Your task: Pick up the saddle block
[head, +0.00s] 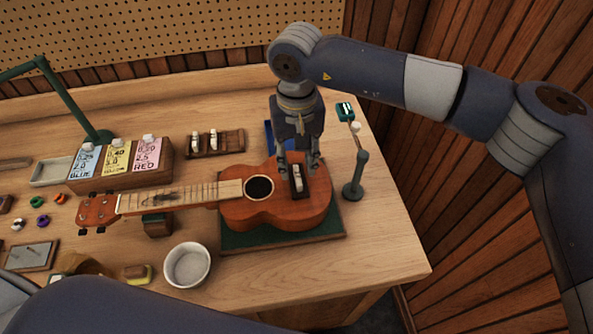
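The ukulele (290,213) lies on a green mat (262,240), its neck pointing left. A small pale block (297,172), which looks like the saddle block, sits at the dark bridge (299,190) on its body. My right gripper (298,164) points down over the bridge. Its two fingers are apart, one on each side of the pale block, with gaps visible. I cannot tell how high the fingertips are above the ukulele top. My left gripper is not in view; only part of my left arm shows along the bottom edge.
A dark rack (214,144) with small white pieces stands behind the ukulele. A wooden block with coloured cards (118,165) is at left. A white bowl (187,266) is in front. The bench's right front is clear.

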